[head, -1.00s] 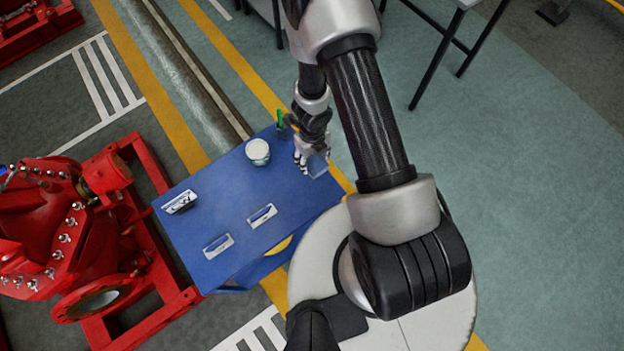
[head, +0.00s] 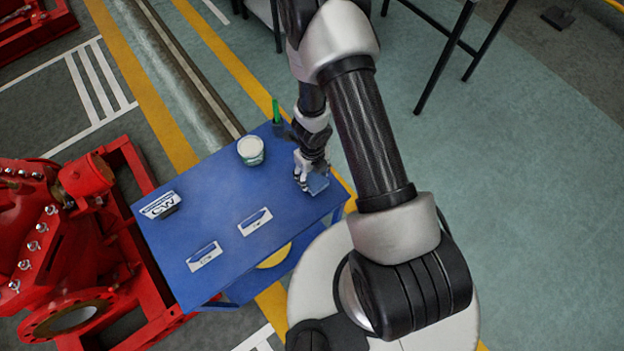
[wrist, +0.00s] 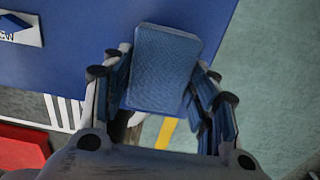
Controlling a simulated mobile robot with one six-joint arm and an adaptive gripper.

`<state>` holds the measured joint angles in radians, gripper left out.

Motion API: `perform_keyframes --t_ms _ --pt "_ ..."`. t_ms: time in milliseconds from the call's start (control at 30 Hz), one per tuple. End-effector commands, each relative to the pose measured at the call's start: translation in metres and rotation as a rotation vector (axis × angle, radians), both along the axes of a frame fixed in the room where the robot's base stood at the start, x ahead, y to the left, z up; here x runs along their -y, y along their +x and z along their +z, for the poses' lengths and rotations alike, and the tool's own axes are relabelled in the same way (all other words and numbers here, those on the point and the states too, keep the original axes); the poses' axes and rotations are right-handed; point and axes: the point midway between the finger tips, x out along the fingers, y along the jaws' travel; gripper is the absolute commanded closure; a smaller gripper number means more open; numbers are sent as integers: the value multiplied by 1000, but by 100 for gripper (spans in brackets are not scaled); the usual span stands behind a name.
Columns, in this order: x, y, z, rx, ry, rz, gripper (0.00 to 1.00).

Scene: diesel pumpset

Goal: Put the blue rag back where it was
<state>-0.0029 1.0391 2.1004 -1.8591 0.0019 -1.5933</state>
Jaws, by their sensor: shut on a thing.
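The blue rag (wrist: 162,65) is a folded, textured blue pad in the wrist view, held between the two fingers of my gripper (wrist: 160,95). In the head view the rag (head: 318,184) shows at the tip of my gripper (head: 307,182), over the right end of the blue table (head: 215,215). My gripper is shut on the rag. I cannot tell whether the rag touches the tabletop.
A red pump (head: 60,240) stands left of the table. Open floor lies to the right.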

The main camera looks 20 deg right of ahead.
Motion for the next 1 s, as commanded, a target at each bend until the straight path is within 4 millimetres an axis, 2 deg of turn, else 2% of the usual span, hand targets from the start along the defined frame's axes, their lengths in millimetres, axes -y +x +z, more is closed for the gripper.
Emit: perform_keyframes --t_ms 33,167,533,567,833,1000 --pt "0 0 -14 -1 0 0 65" --pt "0 0 -28 -1 0 0 65" --pt "0 0 -29 -1 0 0 65" --pt "0 0 -29 -1 0 0 45" --pt "0 0 -28 -1 0 0 27" --pt "0 0 -29 -1 0 0 26"
